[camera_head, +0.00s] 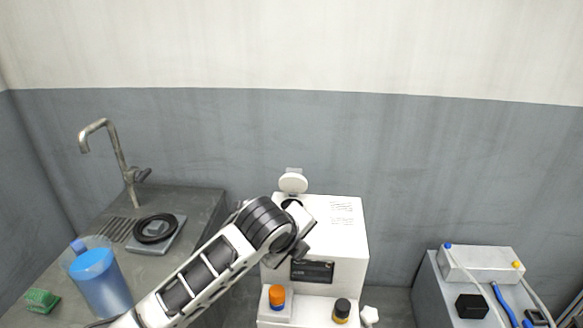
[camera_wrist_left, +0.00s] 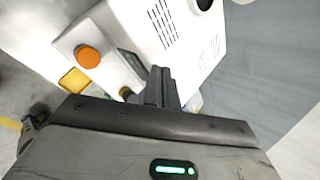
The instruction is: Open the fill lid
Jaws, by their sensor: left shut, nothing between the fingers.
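The white machine (camera_head: 340,235) stands in the middle of the head view. Its round white fill lid (camera_head: 293,183) stands raised at the back of the top, behind a dark round opening (camera_head: 291,203) partly hidden by my left arm. In the left wrist view a dark opening (camera_wrist_left: 204,4) shows at the top edge of the machine (camera_wrist_left: 185,40). My left gripper (camera_head: 304,250) is in front of the machine's upper part, below the opening and apart from the lid. Its fingers (camera_wrist_left: 162,78) are closed together and empty. My right gripper is out of view.
At left is a counter with a faucet (camera_head: 118,160), a blue-filled pitcher (camera_head: 100,283) and a green sponge (camera_head: 42,299). A grey box (camera_head: 485,264) stands at right.

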